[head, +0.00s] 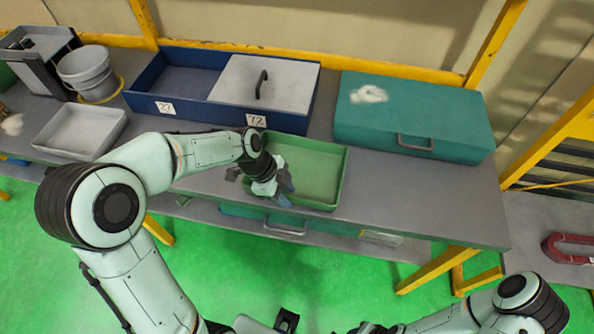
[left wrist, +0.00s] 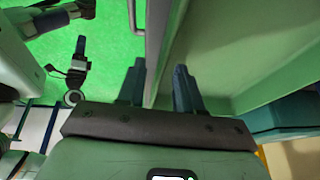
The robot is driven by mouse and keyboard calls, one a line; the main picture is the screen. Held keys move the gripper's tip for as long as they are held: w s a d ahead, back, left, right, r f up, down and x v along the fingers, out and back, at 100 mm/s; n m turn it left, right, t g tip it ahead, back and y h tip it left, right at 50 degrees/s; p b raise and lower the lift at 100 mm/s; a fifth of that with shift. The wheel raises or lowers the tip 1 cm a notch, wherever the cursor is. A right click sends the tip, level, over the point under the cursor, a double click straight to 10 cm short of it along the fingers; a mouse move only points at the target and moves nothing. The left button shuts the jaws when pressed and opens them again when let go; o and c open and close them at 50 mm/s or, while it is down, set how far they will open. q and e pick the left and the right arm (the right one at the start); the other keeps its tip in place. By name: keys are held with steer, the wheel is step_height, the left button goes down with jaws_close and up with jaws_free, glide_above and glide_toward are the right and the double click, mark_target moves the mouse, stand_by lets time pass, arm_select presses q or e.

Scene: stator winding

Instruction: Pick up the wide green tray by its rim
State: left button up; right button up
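The wide green tray (head: 318,168) lies on the grey workbench near its front edge, right of my left gripper. My left gripper (head: 281,188) is at the tray's left front part, pointing down. In the left wrist view the two fingers (left wrist: 160,90) are apart, and the tray's rim (left wrist: 165,50) runs up between them. I see a gap around the rim, so the fingers are not closed on it. The tray's inside looks empty. My right arm enters at the lower right of the head view; its fingers cannot be made out.
A blue divided bin (head: 190,112) stands behind the tray. A teal closed case (head: 455,125) is at the right on the grey workbench (head: 400,190). A shallow grey tray (head: 62,146) and a bucket (head: 84,66) are at the left. A teal drawer with a handle is below the bench.

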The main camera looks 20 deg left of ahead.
arm_select(q)
jaws_close()
stand_by(1.3)
